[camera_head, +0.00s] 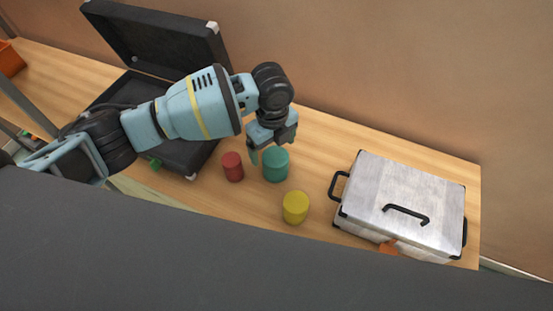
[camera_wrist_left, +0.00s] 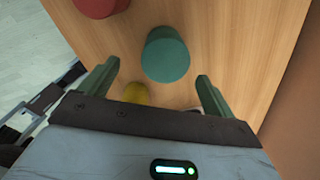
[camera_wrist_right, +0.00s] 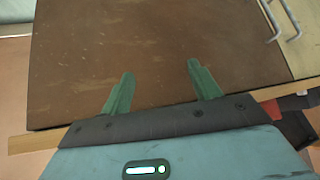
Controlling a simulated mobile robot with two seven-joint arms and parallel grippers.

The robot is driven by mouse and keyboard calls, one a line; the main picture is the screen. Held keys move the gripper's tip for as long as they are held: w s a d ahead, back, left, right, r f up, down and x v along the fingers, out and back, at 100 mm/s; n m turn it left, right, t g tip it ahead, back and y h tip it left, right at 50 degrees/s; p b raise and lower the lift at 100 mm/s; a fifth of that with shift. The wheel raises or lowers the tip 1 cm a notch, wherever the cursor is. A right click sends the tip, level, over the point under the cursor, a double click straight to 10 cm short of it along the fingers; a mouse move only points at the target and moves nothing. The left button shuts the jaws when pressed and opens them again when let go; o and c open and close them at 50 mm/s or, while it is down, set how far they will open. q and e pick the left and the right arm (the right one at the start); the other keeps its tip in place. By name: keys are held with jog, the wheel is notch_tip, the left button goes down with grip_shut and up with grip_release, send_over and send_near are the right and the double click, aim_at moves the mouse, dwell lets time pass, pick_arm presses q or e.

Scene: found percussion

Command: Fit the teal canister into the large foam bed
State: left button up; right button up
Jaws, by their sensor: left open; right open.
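The teal canister (camera_head: 275,164) stands upright on the wooden table, right of the red canister (camera_head: 232,167) and behind the yellow one (camera_head: 295,207). My left gripper (camera_head: 268,152) is open and empty, just above and beside the teal canister. In the left wrist view the teal canister (camera_wrist_left: 166,55) shows ahead between the open fingers (camera_wrist_left: 157,70). The black case (camera_head: 180,156) lies open at the left, mostly behind my left arm; I cannot make out the large foam bed in it. My right gripper (camera_wrist_right: 160,69) is open and empty over a brown scuffed surface (camera_wrist_right: 160,40).
A closed silver case (camera_head: 405,200) with black handles and an orange latch fills the right of the table. The raised black lid (camera_head: 160,35) stands at the back left. Bare table lies between the canisters and the silver case.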

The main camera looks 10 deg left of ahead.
aim_at(275, 155)
pick_arm(q)
jog(key=shift+s+f, duration=0.1)
jog(key=shift+f, duration=0.85)
jog(key=shift+w+d+f+b, duration=0.1)
jog(key=shift+w+f, duration=0.05)
jog(key=shift+f, duration=0.8)
jog(key=shift+w+d+f+b, duration=0.1)
jog(key=shift+w+f, duration=0.05)
jog(key=shift+f, duration=0.85)
jog(key=shift+w+f+b, duration=0.1)
jog(key=shift+w+f, duration=0.05)
jog(key=shift+f, duration=0.8)
jog(key=c, duration=1.1)
